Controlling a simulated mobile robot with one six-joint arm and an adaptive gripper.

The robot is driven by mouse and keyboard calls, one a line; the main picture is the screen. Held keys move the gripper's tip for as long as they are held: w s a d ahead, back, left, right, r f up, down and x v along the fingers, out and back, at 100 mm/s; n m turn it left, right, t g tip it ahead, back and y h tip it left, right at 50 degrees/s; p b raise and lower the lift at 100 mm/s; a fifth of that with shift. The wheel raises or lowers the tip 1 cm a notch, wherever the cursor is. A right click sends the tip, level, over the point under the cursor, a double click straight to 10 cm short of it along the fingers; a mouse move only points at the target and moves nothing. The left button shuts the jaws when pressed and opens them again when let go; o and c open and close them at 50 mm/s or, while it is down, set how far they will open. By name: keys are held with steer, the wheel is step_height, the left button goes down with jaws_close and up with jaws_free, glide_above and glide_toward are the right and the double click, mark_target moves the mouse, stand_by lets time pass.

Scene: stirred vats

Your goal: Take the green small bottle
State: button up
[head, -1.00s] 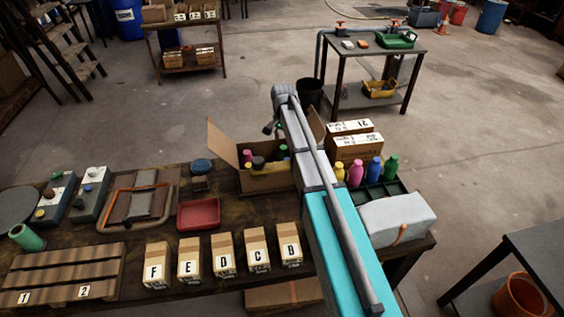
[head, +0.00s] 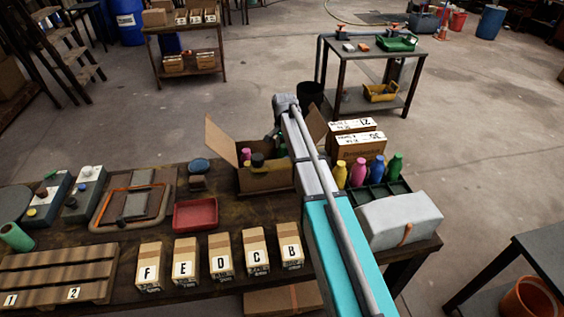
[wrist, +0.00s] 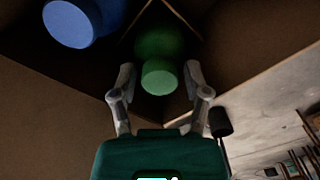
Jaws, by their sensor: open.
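In the wrist view a small green bottle (wrist: 158,77) with a round cap stands in a cardboard box, between and just beyond my gripper's fingertips. My gripper (wrist: 159,78) is open, with one finger on each side of the bottle; I cannot tell whether either touches it. A blue bottle (wrist: 70,23) is to the left. In the head view my arm hides most of the gripper above the open cardboard box (head: 266,181), and a bit of green (head: 283,149) shows in it.
The box holds other bottles, one magenta (head: 246,153) and one dark-capped (head: 257,160). Its flaps and walls are close around my gripper. Bigger yellow, magenta, blue and green bottles (head: 395,168) stand in a dark tray to the right. Labelled cartons (head: 219,256) line the front.

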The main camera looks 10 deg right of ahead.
steer(key=shift+c, duration=0.2)
jaws_close()
stand_by(0.3)
steer(key=shift+r, duration=0.2)
step_height(320, 180, up, 18)
steer(key=p, duration=1.8)
steer(key=shift+f, duration=0.15)
